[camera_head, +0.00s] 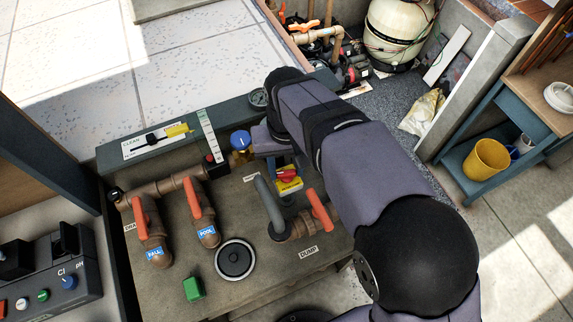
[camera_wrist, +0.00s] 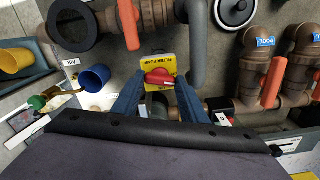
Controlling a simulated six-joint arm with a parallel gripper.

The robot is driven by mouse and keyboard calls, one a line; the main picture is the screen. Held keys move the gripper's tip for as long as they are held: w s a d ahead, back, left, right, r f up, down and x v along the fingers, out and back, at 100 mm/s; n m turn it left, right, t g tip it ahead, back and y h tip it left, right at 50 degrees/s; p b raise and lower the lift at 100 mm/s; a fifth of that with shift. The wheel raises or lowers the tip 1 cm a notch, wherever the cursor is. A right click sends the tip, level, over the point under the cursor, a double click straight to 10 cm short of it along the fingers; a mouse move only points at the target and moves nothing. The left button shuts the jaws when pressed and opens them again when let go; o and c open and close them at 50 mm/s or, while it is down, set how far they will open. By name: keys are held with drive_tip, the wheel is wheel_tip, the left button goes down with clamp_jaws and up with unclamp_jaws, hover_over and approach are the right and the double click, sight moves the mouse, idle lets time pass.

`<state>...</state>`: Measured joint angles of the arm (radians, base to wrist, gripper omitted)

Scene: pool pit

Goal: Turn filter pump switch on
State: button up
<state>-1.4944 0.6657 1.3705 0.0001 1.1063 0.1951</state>
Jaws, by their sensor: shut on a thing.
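The filter pump switch is a red rotary knob (camera_wrist: 160,77) on a yellow plate (camera_wrist: 158,62) lettered FILTER PUMP. In the wrist view it sits between the two blue fingers of my gripper (camera_wrist: 159,80), which is shut on the knob. The knob's white pointer mark shows toward its right end. In the head view the red knob (camera_head: 287,174) and yellow plate (camera_head: 291,186) show just below my wrist, partly covered by my gripper (camera_head: 285,164). Fine lettering of the plate's on and off positions is too small to read.
A grey curved pipe (camera_head: 267,198) and an orange-handled dump valve (camera_head: 319,209) stand close by the switch. A blue cap (camera_head: 240,141) and two more orange-handled valves are to the left. A pressure gauge (camera_head: 258,97) is behind. A green block (camera_head: 193,289) lies in front.

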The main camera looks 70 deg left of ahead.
sight(286, 172)
drive_tip(key=m+p, duration=0.1)
drive_tip(key=m, duration=0.6)
drive_tip(key=shift+r, duration=0.1)
drive_tip(key=m, duration=0.3)
drive_tip(key=shift+m, duration=0.4)
drive_tip(key=shift+a+m, duration=0.1)
drive_tip(key=shift+m, duration=1.9)
drive_tip(key=o, duration=0.8)
drive_tip(key=shift+c, duration=0.2)
drive_tip(key=shift+r+b, duration=1.1)
drive_tip(key=shift+r, duration=2.55)
